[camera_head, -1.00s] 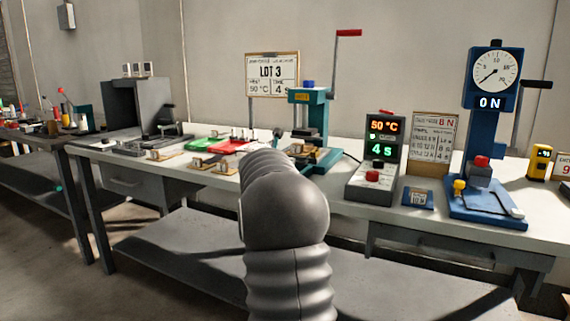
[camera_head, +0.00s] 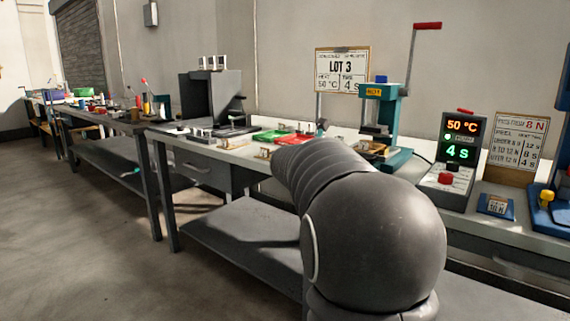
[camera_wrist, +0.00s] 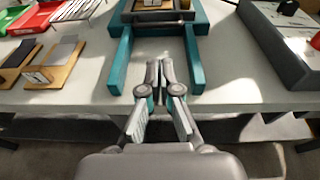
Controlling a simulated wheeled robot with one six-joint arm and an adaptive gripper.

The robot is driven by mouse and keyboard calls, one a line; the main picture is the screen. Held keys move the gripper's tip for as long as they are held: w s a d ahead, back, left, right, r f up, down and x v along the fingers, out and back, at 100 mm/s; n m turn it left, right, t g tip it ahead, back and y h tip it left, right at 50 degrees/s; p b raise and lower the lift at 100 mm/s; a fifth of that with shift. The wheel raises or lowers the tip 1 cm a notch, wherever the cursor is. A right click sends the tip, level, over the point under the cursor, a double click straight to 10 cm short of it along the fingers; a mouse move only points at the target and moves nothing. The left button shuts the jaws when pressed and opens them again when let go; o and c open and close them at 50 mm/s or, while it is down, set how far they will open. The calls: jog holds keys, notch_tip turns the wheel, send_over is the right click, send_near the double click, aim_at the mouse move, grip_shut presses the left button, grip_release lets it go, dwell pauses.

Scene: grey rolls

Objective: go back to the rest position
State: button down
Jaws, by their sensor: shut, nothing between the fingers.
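My gripper (camera_wrist: 160,95) shows in the wrist view with its two fingers together and nothing between them. It is in front of the teal press (camera_wrist: 198,42), whose base legs reach toward the bench's front edge. In the head view my grey arm fills the lower middle and right and hides the gripper. The teal press (camera_head: 401,110) stands on the bench behind my arm.
The workbench (camera_wrist: 240,90) carries a control box (camera_head: 449,155) reading 50 °C and 4 s, a LOT 3 sign (camera_head: 342,70), a red tray (camera_head: 290,140) and a green tray (camera_head: 270,136). Open floor (camera_head: 80,230) lies at left.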

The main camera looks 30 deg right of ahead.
jog(key=s+a+f+m+g+y, duration=0.2)
jog(key=s+a+f+m+y, duration=0.1)
jog(key=s+a+f+m, duration=0.4)
jog(key=s+a+f+m+g+y, duration=0.1)
jog(key=s+a+f+m+y, duration=0.25)
jog(key=f+m, duration=0.5)
jog(key=s+a+f+m+t+y, duration=0.1)
jog(key=s+a+m+y, duration=0.2)
jog(key=s+a, duration=0.6)
jog(key=s+a+f+m+t+y, duration=0.1)
jog(key=s+a+m+y, duration=0.3)
jog(key=s+a, duration=0.5)
jog(key=shift+s+a+f+t+y, duration=0.4)
jog(key=shift+a+f, duration=0.2)
jog(key=shift+a, duration=3.45)
